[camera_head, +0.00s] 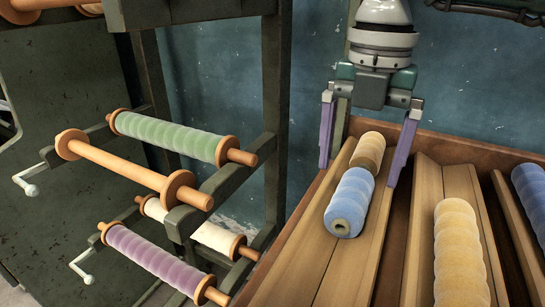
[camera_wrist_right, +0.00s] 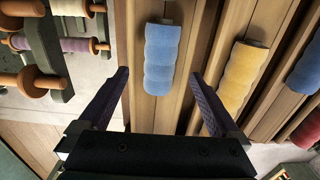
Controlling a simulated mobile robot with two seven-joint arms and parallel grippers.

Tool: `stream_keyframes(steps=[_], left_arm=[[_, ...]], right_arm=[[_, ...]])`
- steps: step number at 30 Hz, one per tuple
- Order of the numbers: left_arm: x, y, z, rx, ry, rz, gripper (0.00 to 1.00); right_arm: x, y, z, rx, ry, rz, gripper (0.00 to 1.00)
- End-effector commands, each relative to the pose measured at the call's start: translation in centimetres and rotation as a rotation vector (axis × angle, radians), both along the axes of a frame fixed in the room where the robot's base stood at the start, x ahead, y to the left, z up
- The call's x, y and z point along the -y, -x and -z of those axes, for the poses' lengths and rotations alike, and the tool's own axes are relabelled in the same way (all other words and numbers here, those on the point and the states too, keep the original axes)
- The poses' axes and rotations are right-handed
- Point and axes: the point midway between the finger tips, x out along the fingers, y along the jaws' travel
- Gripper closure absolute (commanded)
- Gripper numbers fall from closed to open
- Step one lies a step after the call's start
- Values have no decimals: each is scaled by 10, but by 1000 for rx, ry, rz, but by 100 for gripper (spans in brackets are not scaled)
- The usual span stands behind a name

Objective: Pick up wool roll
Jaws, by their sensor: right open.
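A blue wool roll (camera_head: 350,203) lies in a sloped wooden trough with its flat end towards me; it also shows in the right wrist view (camera_wrist_right: 161,58). A tan roll (camera_head: 368,150) lies right behind it in the same trough. My right gripper (camera_head: 358,173) points down over this trough with its purple fingers spread wide, one on each side of the rolls. The gripper is open and empty. In the wrist view its fingertips (camera_wrist_right: 159,73) stand either side of the blue roll's line, with a gap to each. My left gripper is not in view.
A yellow roll (camera_head: 461,255) and a dark blue roll (camera_head: 532,190) lie in troughs to the right, between raised wooden dividers. A dark frame on the left carries spools, among them green (camera_head: 166,136) and purple (camera_head: 152,260). The wooden back board (camera_head: 470,153) stands close behind the gripper.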

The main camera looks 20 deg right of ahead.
Motion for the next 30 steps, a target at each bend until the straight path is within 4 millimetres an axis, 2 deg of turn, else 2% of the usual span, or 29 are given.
stream_keyframes(steps=[6, 8, 17, 30], left_arm=[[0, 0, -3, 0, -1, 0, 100], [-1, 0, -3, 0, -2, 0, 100], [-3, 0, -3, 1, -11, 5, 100], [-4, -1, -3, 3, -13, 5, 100]], right_arm=[[3, 0, 35, -4, 1, 2, 1], [3, 0, 41, -3, 1, 0, 1], [4, -1, 45, -1, 1, 0, 2], [4, -1, 45, -1, 1, 1, 52]])
